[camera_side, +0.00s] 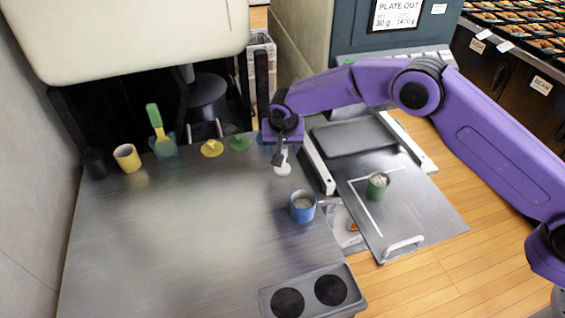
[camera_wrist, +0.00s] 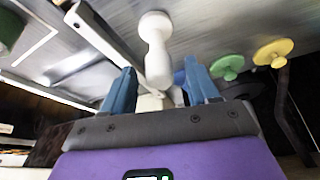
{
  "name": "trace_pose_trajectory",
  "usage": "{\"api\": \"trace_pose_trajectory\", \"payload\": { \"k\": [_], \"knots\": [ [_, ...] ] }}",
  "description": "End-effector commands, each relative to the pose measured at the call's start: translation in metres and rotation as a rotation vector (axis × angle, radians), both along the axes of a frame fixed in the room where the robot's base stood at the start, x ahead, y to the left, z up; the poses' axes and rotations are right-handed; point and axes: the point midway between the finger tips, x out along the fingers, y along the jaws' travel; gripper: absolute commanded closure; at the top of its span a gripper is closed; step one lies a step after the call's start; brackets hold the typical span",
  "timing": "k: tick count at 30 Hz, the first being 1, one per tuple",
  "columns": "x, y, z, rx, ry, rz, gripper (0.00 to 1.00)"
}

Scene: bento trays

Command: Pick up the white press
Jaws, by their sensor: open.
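The white press (camera_side: 283,169) stands on the metal table near its right edge, below my gripper (camera_side: 282,152). In the wrist view the white press (camera_wrist: 157,50) has a round end and a narrower neck. Its thicker near part lies between the two blue fingers of my gripper (camera_wrist: 160,72). The fingers are apart and open. I cannot tell whether either finger touches the press. In the side view my gripper hides the upper part of the press.
Green (camera_side: 240,143) and yellow (camera_side: 212,148) presses stand left of it. A blue cup (camera_side: 302,208) stands in front. A green cup (camera_side: 377,188) is on the right-hand metal surface. A two-hole holder (camera_side: 345,273) lies at the front. The table's middle is clear.

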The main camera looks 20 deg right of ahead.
Motion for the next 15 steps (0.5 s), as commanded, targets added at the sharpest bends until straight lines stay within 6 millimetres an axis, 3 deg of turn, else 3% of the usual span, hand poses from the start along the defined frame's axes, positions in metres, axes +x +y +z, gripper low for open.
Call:
{"api": "trace_pose_trajectory", "payload": {
  "k": [8, 11, 14, 15],
  "knots": [
    [0.0017, -0.0005, -0.003, 0.001, -0.001, -0.001, 0.4],
    [0.0016, -0.0004, -0.0031, 0.001, -0.001, -0.001, 0.66],
    [0.0015, -0.0004, -0.003, 0.001, -0.001, -0.001, 0.99],
    [0.0014, -0.0004, -0.0031, 0.001, 0.0, -0.001, 1.0]
  ]
}}
